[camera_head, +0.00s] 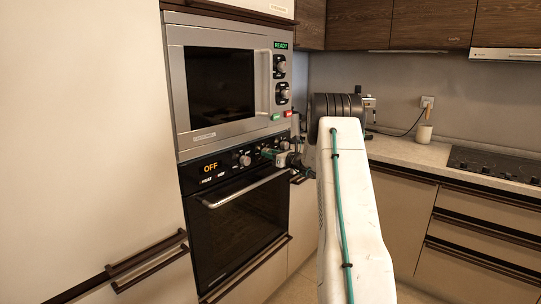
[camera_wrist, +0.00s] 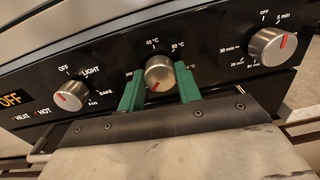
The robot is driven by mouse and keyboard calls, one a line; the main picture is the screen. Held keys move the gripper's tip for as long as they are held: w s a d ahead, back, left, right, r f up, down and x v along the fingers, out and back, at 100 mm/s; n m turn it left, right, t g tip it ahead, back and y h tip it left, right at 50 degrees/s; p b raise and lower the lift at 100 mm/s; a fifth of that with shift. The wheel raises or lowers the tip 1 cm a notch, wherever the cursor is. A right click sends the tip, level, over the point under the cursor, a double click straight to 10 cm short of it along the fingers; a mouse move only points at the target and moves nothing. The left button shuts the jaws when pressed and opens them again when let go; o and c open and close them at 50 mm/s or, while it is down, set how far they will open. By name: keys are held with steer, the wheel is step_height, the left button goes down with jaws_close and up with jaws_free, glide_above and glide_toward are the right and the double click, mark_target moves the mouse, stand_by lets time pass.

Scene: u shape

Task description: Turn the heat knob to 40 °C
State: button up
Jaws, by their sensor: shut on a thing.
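The heat knob (camera_wrist: 160,70) is the round silver middle knob on the black oven panel.
A function knob (camera_wrist: 70,96) is to the left and a timer knob (camera_wrist: 271,44) to the right. The oven display (camera_head: 211,168) reads OFF. The oven handle (camera_head: 245,188) runs below the panel. A microwave (camera_head: 225,85) is above. A counter (camera_head: 410,152) with a hob stands at right.

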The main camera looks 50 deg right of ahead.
steer(key=n, duration=0.5)
steer(key=shift+n, duration=0.3)
steer(key=n, duration=0.5)
steer(key=shift+f+n, duration=0.1)
steer(key=shift+n, duration=0.2)
steer(key=n, duration=0.5)
steer(key=shift+n+y, duration=0.3)
steer(key=n, duration=2.2)
steer(key=shift+n, duration=2.6)
